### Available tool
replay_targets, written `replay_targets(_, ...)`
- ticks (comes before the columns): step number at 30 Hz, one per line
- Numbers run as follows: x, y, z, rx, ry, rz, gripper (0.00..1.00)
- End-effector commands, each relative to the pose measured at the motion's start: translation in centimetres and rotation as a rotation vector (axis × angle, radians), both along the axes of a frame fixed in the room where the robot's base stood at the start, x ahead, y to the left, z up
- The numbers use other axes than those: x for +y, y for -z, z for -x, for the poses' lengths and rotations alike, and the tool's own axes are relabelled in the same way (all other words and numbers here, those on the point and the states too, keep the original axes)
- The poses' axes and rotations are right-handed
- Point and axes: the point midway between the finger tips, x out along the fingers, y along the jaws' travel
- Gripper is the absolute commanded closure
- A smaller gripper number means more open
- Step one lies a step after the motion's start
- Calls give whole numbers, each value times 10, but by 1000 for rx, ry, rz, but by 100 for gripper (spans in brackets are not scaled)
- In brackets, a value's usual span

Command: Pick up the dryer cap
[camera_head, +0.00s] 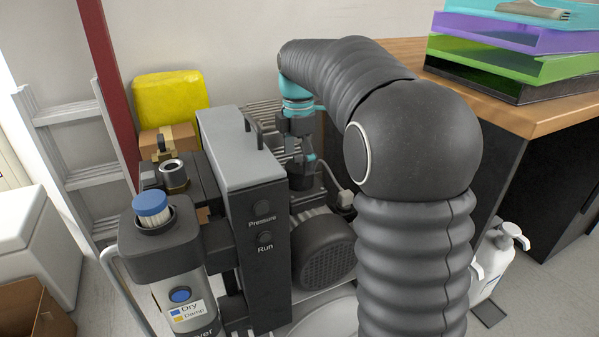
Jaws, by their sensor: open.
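The dryer (168,258) stands front left, with a Dry/Damp label and a blue button. A white cartridge with a blue top (150,204) stands upright in its top opening.
The grey control box (240,152), with handles and Pressure and Run knobs, stands left of my gripper. A motor (324,254) is below it. My arm hides the area to the right. A wooden desk (560,116) with stacked trays is at right; a ladder (75,150) is at left.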

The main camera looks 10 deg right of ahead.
Motion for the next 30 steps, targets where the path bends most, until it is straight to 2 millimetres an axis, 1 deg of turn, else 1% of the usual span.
replay_targets(1, -1, 10, 1, 1, 1, 0, 3)
replay_targets(3, -3, 20, 2, 3, 1, 0, 3)
replay_targets(7, -2, 36, 2, 2, 0, 0, 3)
replay_targets(9, -2, 39, 2, 0, 0, 0, 3)
replay_targets(15, -2, 39, 2, -1, 0, 0, 3)
replay_targets(17, -2, 39, 2, -1, 0, 0, 18)
replay_targets(18, -2, 39, 2, 0, 0, 0, 28)
replay_targets(20, -2, 39, 2, 0, 0, 0, 43)
replay_targets(21, -2, 39, 2, 0, 0, 0, 52)
replay_targets(23, -2, 39, 2, 0, 0, 0, 68)
replay_targets(24, -2, 39, 2, 0, 0, 0, 71)
replay_targets(30, -2, 39, 2, 0, 0, 0, 71)
